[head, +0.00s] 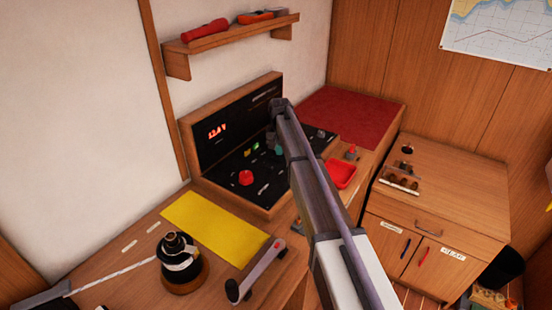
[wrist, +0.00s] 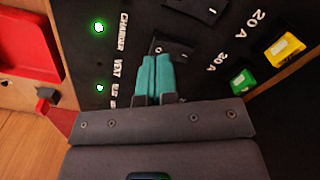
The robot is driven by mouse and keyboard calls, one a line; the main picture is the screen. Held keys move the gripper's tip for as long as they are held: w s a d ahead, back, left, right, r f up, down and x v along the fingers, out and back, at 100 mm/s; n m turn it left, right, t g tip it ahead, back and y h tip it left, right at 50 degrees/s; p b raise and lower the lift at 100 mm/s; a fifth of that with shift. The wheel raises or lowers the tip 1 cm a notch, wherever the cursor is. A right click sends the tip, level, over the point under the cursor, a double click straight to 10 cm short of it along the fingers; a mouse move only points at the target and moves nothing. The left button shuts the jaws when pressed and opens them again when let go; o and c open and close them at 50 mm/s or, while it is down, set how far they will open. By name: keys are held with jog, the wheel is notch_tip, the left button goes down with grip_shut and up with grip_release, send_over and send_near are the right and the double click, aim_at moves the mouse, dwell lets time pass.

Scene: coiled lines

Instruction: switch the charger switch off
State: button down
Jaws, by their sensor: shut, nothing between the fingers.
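The charger switch (wrist: 174,47) is a black rocker on the dark panel in the wrist view, in line with the "CHARGER" label. A green light (wrist: 98,27) glows beside that label. My gripper (wrist: 163,60) has its teal fingers shut together, tips at the near edge of the rocker and covering part of it. I cannot tell whether they touch it. In the head view my gripper (head: 278,151) is low over the panel (head: 268,190), and my arm hides part of the panel.
A "VENT" row with its own green light (wrist: 99,87) is beside the charger row. Another rocker (wrist: 198,8) and yellow (wrist: 284,49) and green (wrist: 243,81) fuses are close by. A red tray (head: 341,174), red knob (head: 246,177) and winch (head: 180,262) stand around.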

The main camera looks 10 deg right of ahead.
jog(key=shift+f+b, duration=1.1)
jog(key=shift+f, duration=0.05)
dwell(0.3)
notch_tip(320, 180, up, 7)
jog(key=p, duration=0.7)
jog(key=shift+r, duration=0.15)
jog(key=s+n, duration=0.2)
jog(key=s, duration=3.8)
jog(key=shift+s+n, duration=0.4)
